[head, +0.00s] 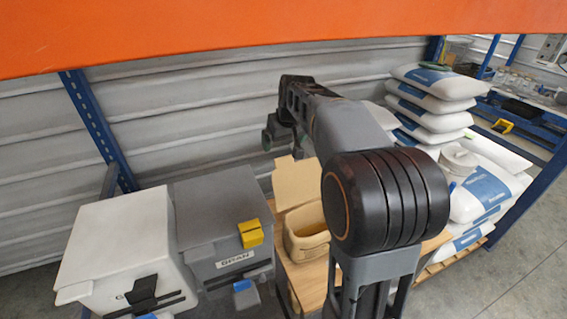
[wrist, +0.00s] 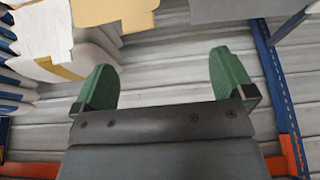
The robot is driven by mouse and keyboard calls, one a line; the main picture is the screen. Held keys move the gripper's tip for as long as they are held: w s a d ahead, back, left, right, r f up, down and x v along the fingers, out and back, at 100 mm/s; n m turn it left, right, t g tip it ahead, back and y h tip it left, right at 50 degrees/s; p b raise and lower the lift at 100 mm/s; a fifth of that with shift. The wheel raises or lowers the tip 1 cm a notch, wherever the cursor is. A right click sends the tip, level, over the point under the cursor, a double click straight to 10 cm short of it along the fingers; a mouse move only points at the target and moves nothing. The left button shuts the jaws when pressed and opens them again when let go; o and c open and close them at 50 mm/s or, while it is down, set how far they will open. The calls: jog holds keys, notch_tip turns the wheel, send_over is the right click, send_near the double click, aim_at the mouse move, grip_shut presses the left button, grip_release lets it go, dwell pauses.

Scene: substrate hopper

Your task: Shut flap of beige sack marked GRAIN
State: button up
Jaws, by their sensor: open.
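The beige sack (head: 306,237) stands on a wooden surface right of the grey bin, in the head view. Its flap (head: 296,184) stands up at the back, and the sack's mouth is open. My arm hides its right side, and I cannot read a mark on it. My gripper (head: 285,140) is above and behind the sack, apart from the flap. In the wrist view my gripper (wrist: 165,78) is open, with nothing between its green fingertips. A beige piece at the top edge of the wrist view (wrist: 137,23) is cut off; it may be the flap.
A grey bin (head: 207,215) marked BRAN with a yellow block and a white bin (head: 115,238) stand at left. White sacks (head: 432,103) are stacked at right. A corrugated wall (head: 190,110) is behind. An orange beam (head: 250,32) crosses the top.

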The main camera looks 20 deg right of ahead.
jog(key=b, duration=0.1)
send_near(284, 157)
jog(key=p+x, duration=0.2)
jog(key=x, duration=0.8)
jog(key=shift+w+f, duration=0.1)
jog(key=shift+f, duration=0.05)
jog(key=shift+c, duration=0.4)
